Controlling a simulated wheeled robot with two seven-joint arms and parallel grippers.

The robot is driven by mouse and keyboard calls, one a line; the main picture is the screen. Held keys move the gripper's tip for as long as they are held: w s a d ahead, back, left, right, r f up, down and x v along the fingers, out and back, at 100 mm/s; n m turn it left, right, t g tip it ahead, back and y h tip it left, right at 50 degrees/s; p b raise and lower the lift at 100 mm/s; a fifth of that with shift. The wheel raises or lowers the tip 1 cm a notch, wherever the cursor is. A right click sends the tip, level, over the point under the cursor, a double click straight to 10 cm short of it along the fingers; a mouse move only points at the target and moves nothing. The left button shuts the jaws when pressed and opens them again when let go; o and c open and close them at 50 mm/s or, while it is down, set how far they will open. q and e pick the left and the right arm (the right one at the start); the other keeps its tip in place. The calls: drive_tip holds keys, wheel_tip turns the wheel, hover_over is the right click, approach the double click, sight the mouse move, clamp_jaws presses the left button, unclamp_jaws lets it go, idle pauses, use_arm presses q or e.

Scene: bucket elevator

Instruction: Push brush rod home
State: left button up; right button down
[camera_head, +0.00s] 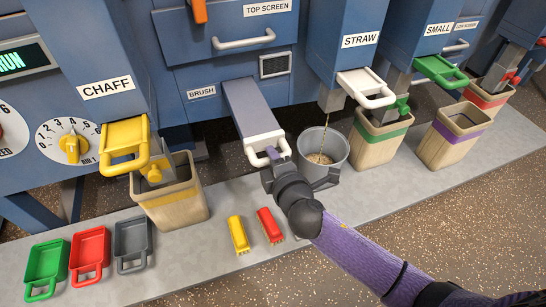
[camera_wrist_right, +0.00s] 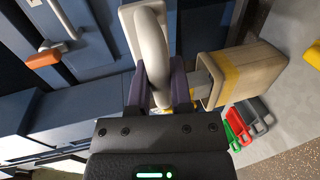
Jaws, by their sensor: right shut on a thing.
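The brush rod (camera_head: 250,107) is a long grey bar that sticks well out of the blue machine below the BRUSH label (camera_head: 201,92). Its front end is a white plate with a white loop handle (camera_head: 258,146). My right gripper (camera_head: 271,158) is shut on this handle, with my arm coming in from the lower right. In the right wrist view the white handle (camera_wrist_right: 150,50) stands between the two dark purple fingers of my right gripper (camera_wrist_right: 158,85). My left gripper is not in view.
A grey bucket (camera_head: 323,146) stands just right of the rod, under the STRAW spout. A yellow-handled chaff slide (camera_head: 124,140) sits above a wooden bin (camera_head: 176,207) at left. Yellow (camera_head: 238,235) and red (camera_head: 269,226) brushes and several coloured scoops (camera_head: 90,254) lie on the grey ledge.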

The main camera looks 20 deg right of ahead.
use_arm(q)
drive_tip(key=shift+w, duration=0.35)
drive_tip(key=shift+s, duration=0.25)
